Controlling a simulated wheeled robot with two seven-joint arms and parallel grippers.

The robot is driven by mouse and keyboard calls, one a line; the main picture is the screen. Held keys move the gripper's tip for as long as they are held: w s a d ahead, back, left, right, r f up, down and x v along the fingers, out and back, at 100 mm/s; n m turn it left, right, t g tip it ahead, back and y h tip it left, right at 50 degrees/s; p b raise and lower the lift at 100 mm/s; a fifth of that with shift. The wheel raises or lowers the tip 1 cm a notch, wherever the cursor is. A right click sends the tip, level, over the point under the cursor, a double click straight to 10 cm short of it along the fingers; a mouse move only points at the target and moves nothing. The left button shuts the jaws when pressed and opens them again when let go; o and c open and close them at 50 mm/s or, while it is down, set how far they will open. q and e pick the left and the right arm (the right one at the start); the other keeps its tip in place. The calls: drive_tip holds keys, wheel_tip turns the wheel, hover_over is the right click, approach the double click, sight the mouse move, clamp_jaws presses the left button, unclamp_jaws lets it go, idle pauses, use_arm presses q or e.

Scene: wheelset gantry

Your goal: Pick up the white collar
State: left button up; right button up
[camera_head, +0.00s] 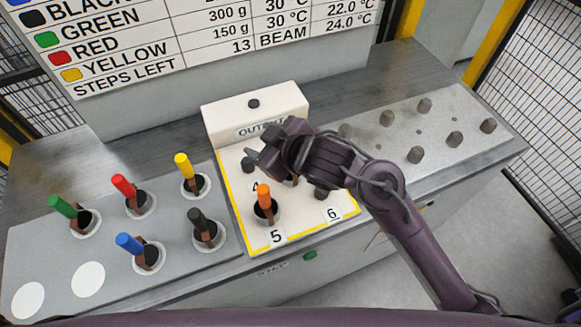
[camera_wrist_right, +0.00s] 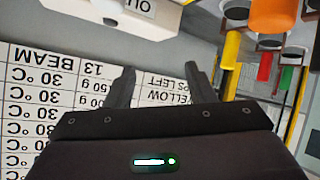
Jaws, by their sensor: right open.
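I cannot make out a separate white collar with certainty. Pale rings surround the dark sockets on the left grey plate, and two flat white discs (camera_head: 88,280) (camera_head: 28,300) lie at its near left; I cannot tell whether any of these is the collar. My right gripper (camera_head: 254,158) is over the white output tray (camera_head: 256,236), near the "OUTPUT" label, and partly hides the tray. In the right wrist view its two fingers (camera_wrist_right: 160,85) are apart with nothing between them. My left gripper is not in view.
Green (camera_head: 62,206), red (camera_head: 123,185), yellow (camera_head: 184,165), blue (camera_head: 128,243) and black (camera_head: 197,217) handles stand on the left plate. An orange-topped piece (camera_head: 264,196) stands by number 5. Several grey pegs (camera_head: 415,155) stand at right. A printed board (camera_head: 200,40) rises behind.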

drive_tip(key=a+f+n+g+y, duration=0.2)
drive_tip(key=a+n+g, duration=0.4)
drive_tip(key=n, duration=0.3)
drive_tip(key=w+d+m+g+h, duration=0.1)
drive_tip(key=d+g+h, duration=0.15)
drive_tip(key=d, duration=0.45)
drive_tip(key=w+d+g+h, duration=0.1)
drive_tip(key=w+d+h, duration=0.15)
drive_tip(key=d, duration=0.45)
drive_tip(key=x, duration=0.2)
drive_tip(key=p+x, duration=0.1)
drive_tip(key=x, duration=0.1)
drive_tip(key=s+x, duration=0.1)
drive_tip(key=shift+a+f+p, duration=0.2)
drive_tip(key=shift+a+p, duration=0.15)
drive_tip(key=shift+a, duration=0.15)
drive_tip(key=shift+a+f, duration=0.2)
drive_tip(key=shift+f, duration=0.25)
clamp_jaws()
drive_tip(key=shift+w, duration=0.1)
drive_tip(key=shift+r, duration=0.1)
